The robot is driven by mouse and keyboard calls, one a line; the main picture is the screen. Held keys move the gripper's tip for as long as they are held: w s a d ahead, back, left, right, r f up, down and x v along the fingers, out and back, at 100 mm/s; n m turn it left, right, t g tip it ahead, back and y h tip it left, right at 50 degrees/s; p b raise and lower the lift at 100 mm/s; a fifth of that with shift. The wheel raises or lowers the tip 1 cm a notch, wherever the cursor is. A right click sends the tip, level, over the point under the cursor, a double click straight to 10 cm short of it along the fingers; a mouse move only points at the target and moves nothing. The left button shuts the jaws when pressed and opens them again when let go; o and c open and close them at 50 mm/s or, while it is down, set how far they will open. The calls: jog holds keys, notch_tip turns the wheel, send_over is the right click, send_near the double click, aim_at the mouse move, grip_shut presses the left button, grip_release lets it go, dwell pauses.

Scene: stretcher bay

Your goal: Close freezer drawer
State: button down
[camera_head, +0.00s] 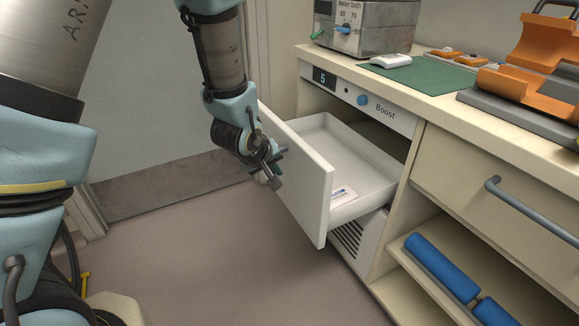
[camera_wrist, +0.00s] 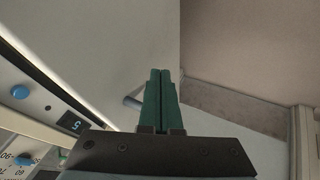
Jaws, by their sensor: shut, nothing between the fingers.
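The white freezer drawer (camera_head: 313,192) is pulled well out from the counter, and a small white packet (camera_head: 342,194) lies inside it. Its front panel faces left in the head view, and part of the panel shows in the wrist view (camera_wrist: 105,50). My gripper (camera_head: 272,178) is in front of the outer face of the panel, and its green fingers (camera_wrist: 159,95) are shut with nothing between them. A short grey bar, apparently the handle, shows beside the fingers in the wrist view. I cannot tell whether the fingers touch the panel.
Above the drawer is a control strip with a blue knob (camera_head: 362,100). The counter holds a water bath (camera_head: 365,28), a green mat (camera_head: 425,80) and an orange holder (camera_head: 530,60). A closed drawer with a grey handle (camera_head: 530,210) is at right, above blue rolls (camera_head: 440,265). Floor at left is clear.

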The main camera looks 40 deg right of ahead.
jog(key=shift+s+d+p, duration=0.2)
jog(key=shift+d+p, duration=0.15)
jog(key=shift+d, duration=1.6)
